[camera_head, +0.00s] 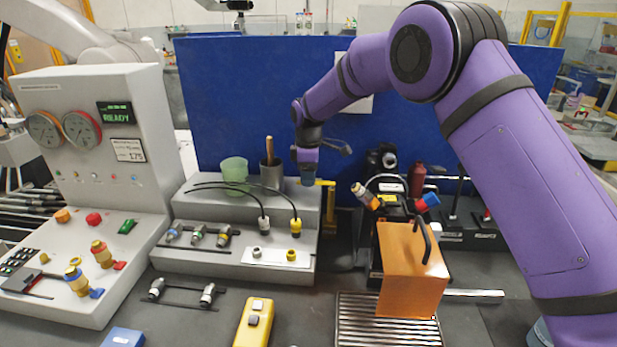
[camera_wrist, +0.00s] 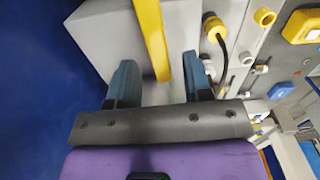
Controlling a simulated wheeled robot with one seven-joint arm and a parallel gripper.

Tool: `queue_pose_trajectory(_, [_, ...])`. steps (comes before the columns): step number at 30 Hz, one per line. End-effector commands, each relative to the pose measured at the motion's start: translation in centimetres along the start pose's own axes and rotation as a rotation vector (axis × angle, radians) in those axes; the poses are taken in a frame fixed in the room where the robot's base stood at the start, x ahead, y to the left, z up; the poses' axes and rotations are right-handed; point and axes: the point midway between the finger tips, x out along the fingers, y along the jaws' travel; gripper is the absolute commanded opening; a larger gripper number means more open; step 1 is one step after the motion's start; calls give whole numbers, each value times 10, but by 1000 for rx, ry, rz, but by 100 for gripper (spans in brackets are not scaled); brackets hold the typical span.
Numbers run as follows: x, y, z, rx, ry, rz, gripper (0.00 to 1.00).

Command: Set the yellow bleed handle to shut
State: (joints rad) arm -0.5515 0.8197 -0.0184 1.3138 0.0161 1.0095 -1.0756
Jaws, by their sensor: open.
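A yellow bar, which looks like the bleed handle (camera_head: 330,206), stands at the right end of the grey stepped bench (camera_head: 305,267). Its top bends level near my gripper. In the wrist view the yellow bar (camera_wrist: 152,38) runs between my two blue-grey fingers, with a gap on both sides. My gripper (camera_head: 306,181) points down beside the bar's top, over the bench's right end; its fingers also show in the wrist view (camera_wrist: 158,62). They are open and hold nothing. I cannot read any shut mark on the handle.
A green cup (camera_head: 234,170) and a grey holder (camera_head: 271,174) stand left of my gripper. A yellow-tipped cable (camera_head: 296,227) hangs on the bench front. An orange box (camera_head: 411,270) and a blue-ended fitting (camera_head: 428,202) are to the right. A blue panel (camera_head: 235,95) stands behind.

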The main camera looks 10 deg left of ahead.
Motion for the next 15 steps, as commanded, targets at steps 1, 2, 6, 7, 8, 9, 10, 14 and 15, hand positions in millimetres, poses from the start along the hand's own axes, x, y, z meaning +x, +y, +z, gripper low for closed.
queue_pose_trajectory(1, [3,0,0,0,0,0,46])
queue_pose_trajectory(2, [5,0,0,0,0,1,46])
queue_pose_trajectory(6, [8,0,0,0,0,2,46])
queue_pose_trajectory(7, [8,0,0,0,0,2,46])
queue_pose_trajectory(8, [8,0,0,0,1,2,46])
queue_pose_trajectory(9, [8,0,0,0,1,2,46])
queue_pose_trajectory(10, [8,0,0,0,0,2,46])
queue_pose_trajectory(14, [8,0,0,0,0,1,34])
queue_pose_trajectory(15, [8,0,0,0,0,1,25])
